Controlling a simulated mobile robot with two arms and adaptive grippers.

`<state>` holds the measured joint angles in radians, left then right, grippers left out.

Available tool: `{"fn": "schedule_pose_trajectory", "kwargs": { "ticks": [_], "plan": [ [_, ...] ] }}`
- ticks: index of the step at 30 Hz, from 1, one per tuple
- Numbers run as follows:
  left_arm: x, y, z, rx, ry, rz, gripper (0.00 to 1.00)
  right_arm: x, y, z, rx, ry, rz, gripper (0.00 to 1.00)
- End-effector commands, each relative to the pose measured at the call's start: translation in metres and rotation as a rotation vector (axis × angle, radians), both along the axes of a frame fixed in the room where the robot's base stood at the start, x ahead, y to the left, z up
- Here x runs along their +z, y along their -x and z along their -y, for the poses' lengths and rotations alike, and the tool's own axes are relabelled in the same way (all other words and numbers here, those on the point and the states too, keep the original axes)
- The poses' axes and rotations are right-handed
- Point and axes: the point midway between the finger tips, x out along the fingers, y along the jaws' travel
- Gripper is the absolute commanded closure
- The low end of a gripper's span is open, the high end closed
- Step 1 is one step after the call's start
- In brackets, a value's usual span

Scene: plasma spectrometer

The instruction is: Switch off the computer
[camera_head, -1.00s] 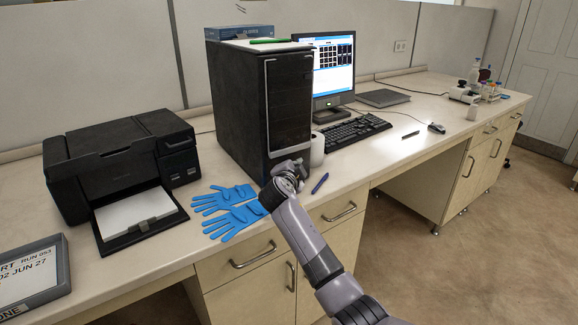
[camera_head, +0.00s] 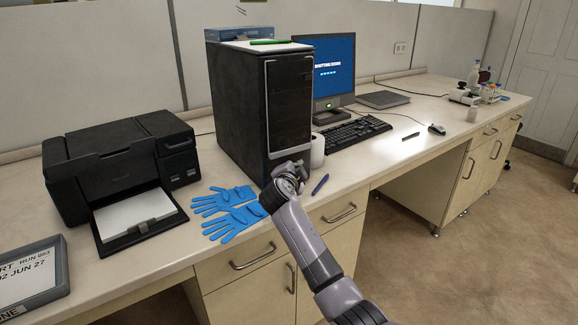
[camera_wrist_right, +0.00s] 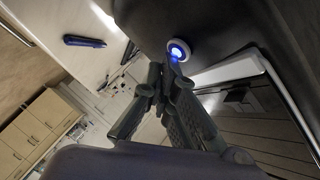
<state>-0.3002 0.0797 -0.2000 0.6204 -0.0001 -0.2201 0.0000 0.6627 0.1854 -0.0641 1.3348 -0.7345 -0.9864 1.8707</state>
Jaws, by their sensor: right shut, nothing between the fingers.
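The black computer tower (camera_head: 232,110) stands upright on the bench. Its round power button (camera_wrist_right: 178,50) glows blue in the right wrist view; in the head view my gripper hides it. My right gripper (camera_head: 298,170) is shut and empty at the low front of the tower. In the wrist view the closed fingertips (camera_wrist_right: 166,72) are right by the button; I cannot tell whether they touch it. The monitor (camera_head: 326,72) shows a blue screen with white text that reads like "shutting down". My left gripper is not in view.
Blue gloves (camera_head: 232,220) and a blue pen (camera_head: 320,184) lie near the front edge. A white roll (camera_head: 317,150) stands beside the tower. A black printer (camera_head: 120,165) is at left; the keyboard (camera_head: 352,132) and mouse (camera_head: 437,129) are at right.

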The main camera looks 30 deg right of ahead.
Motion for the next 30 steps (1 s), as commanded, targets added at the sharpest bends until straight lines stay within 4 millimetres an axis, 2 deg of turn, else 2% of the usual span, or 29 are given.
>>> {"fn": "schedule_pose_trajectory", "kwargs": {
  "ticks": [5, 16, 30],
  "plan": [
    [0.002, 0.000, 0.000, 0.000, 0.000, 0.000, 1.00, 0.000, 0.008, 0.000, 0.000, -0.001, 0.001, 1.00],
    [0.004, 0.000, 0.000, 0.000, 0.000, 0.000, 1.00, 0.000, 0.012, 0.000, -0.001, 0.000, -0.001, 1.00],
    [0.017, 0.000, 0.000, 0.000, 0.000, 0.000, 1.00, 0.000, 0.056, 0.001, -0.001, 0.000, -0.001, 1.00]
  ]
}}
